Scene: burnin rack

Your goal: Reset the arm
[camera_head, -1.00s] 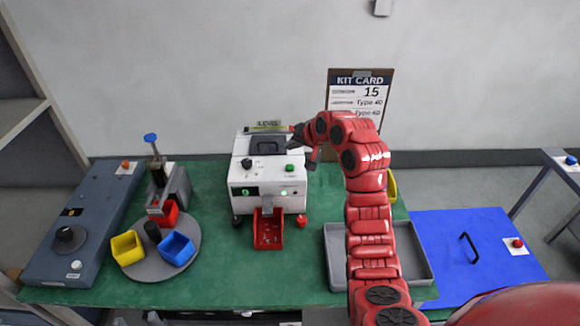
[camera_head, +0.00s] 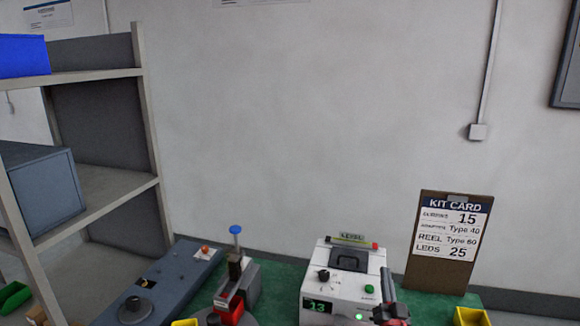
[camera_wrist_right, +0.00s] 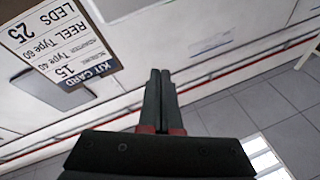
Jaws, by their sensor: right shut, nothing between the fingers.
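My right gripper (camera_head: 386,276) shows at the bottom of the head view, in front of the right side of the white machine. Its dark fingers point up. In the right wrist view its two fingers (camera_wrist_right: 160,78) lie together, shut and empty. The rest of my right arm is below the head view's edge. My left gripper is in neither view.
The white machine (camera_head: 340,286) stands on the green table (camera_head: 285,282) with a kit card (camera_head: 447,243) behind it. A grey panel box (camera_head: 172,282), a blue-knobbed press (camera_head: 236,262) and shelving (camera_head: 150,125) are at left. A yellow bin (camera_head: 471,316) is at right.

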